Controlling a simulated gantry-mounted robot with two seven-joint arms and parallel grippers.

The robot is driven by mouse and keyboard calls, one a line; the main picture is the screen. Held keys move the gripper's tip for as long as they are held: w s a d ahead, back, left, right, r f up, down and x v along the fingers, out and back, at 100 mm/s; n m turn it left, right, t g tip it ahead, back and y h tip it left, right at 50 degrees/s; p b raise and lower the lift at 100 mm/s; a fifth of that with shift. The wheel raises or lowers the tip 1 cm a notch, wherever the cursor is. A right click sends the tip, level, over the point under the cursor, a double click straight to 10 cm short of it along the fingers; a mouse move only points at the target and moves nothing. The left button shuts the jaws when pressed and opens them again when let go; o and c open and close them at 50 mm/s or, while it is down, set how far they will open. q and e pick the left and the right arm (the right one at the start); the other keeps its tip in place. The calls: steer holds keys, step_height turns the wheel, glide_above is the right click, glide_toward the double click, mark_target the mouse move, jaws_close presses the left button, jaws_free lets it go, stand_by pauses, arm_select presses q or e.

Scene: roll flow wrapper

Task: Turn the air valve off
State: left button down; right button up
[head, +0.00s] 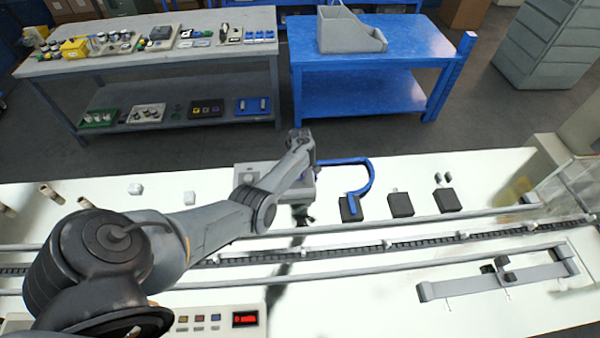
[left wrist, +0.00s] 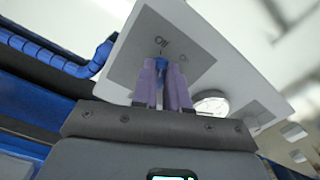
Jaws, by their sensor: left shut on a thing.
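The air valve is a small blue handle (left wrist: 160,63) on a grey panel (left wrist: 145,40) in the left wrist view. My left gripper (left wrist: 165,78) has its purple fingers shut on the handle. The lettering by the handle seems to read ON, with a fainter mark to its right; the handle's exact angle is partly hidden by the fingers. In the head view the grey valve box (head: 245,175) stands on the white machine top, partly covered by my left arm. My right gripper is in neither view.
A round white gauge (left wrist: 212,104) sits beside the fingers. Rails and a conveyor chain (head: 430,242) run across in front. A control panel (head: 215,320) lies at the near edge.

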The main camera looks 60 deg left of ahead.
arm_select(q)
steer(key=shift+n, duration=0.6)
steer(key=shift+f, duration=0.1)
steer(key=c, duration=1.1)
jaws_free()
steer(key=shift+c, duration=0.2)
steer(key=shift+r+p, duration=0.3)
steer(key=shift+r, duration=0.4)
step_height(320, 180, up, 10)
steer(key=p, duration=0.2)
steer(key=shift+f+p, duration=0.2)
steer(key=shift+p, duration=0.1)
steer(key=shift+f, duration=0.1)
